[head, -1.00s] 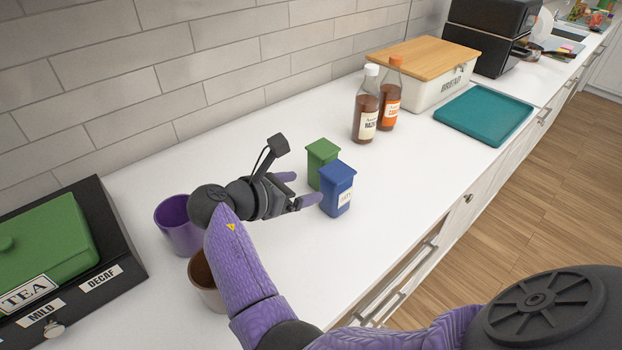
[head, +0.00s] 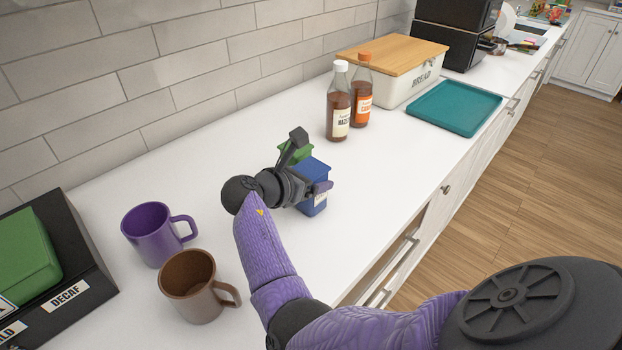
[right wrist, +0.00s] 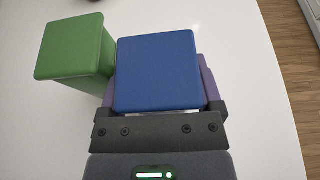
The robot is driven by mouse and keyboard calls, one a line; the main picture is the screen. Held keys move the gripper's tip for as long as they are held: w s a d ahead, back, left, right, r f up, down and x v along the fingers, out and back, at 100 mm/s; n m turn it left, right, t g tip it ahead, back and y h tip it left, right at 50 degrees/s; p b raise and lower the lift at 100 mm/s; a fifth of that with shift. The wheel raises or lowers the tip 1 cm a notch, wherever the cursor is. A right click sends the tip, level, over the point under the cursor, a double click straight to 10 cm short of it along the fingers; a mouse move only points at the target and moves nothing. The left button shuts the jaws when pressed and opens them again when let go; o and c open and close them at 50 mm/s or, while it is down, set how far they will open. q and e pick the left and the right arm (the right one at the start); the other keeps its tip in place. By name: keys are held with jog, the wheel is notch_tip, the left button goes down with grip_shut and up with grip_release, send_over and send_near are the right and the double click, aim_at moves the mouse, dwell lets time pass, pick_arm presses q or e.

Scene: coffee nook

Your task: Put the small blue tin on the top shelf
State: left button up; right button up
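The small blue tin (head: 313,181) stands upright on the white counter, partly covered by my right gripper in the head view. My right gripper (head: 304,188) is around it, low beside the counter. In the right wrist view the blue lid (right wrist: 157,72) lies between the two purple fingers, which show outside its edges, so the gripper looks open. Contact with the tin's body is hidden under the lid. A green tin (head: 295,152) stands close beside the blue one, behind it; it also shows in the right wrist view (right wrist: 72,45). My left gripper and a top shelf are not in view.
A purple mug (head: 146,236) and a brown mug (head: 190,289) stand left of the gripper, near a black tea box (head: 75,262). Two syrup bottles (head: 338,112), a bread bin (head: 405,87) and a teal tray (head: 455,107) are farther back. The counter's front middle is clear.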

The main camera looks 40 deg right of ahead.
grip_shut()
notch_tip(320, 180, up, 18)
jog(key=p, duration=0.6)
jog(key=shift+p, duration=0.3)
